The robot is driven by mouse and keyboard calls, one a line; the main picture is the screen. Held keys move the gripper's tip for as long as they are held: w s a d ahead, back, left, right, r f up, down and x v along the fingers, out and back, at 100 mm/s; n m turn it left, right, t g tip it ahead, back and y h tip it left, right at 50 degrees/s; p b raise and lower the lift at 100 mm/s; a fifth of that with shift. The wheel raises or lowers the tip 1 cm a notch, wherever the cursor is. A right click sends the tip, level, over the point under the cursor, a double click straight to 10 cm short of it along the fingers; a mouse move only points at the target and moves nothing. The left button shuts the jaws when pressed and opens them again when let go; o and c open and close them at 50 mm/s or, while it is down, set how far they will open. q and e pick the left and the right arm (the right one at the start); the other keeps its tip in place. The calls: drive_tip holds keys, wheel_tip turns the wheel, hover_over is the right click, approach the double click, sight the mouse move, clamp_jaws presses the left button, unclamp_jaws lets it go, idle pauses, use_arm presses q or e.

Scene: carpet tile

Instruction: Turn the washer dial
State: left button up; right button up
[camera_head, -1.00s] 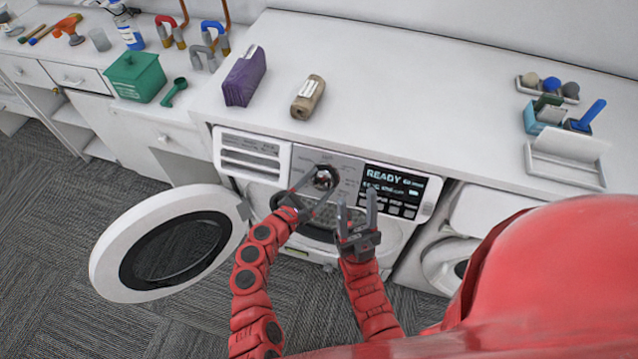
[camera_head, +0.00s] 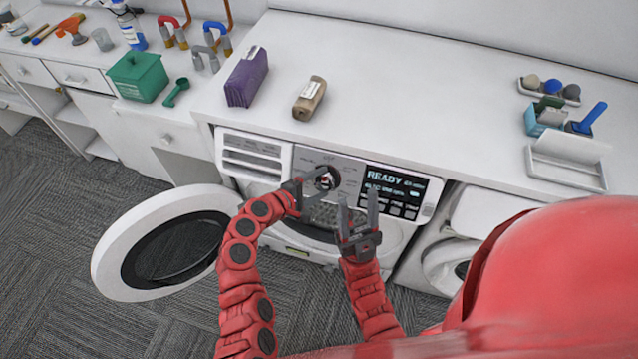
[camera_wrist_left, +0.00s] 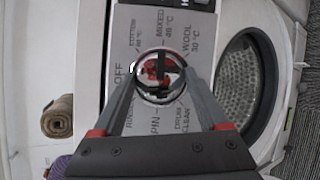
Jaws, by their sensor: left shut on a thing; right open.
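The washer (camera_head: 258,183) stands under the counter, its round door (camera_head: 110,250) swung open to the left. Its dial (camera_head: 326,178) is on the front panel, left of a lit display (camera_head: 395,185) that reads READY. My left gripper (camera_head: 322,180) is at the panel, shut on the dial. In the left wrist view the dial (camera_wrist_left: 158,76) sits between the two fingertips, with labels such as OFF, COTTON, MIXED, WOOL and SPIN around it. The fingers partly cover the dial's rim. My right gripper (camera_head: 358,215) is open and empty, in front of the washer below the display.
On the counter (camera_head: 420,100) above stand a purple pack (camera_head: 246,77) and a brown roll (camera_head: 309,98). A green box (camera_head: 137,78) stands on the left counter. A second machine (camera_head: 447,262) is at the right. The open door takes up room at the left.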

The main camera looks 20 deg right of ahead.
idle(0.5)
use_arm(q)
drive_tip(key=o, duration=1.3)
drive_tip(key=shift+c, duration=0.2)
drive_tip(key=shift+s+a+r, duration=0.15)
drive_tip(key=shift+s+a, duration=0.1)
drive_tip(key=shift+a, duration=0.2)
drive_tip(key=b+v, duration=0.4)
drive_tip(key=v, duration=1.2)
drive_tip(key=shift+r+b, duration=0.25)
drive_tip(key=shift+b, duration=0.05)
drive_tip(key=shift+a, duration=0.1)
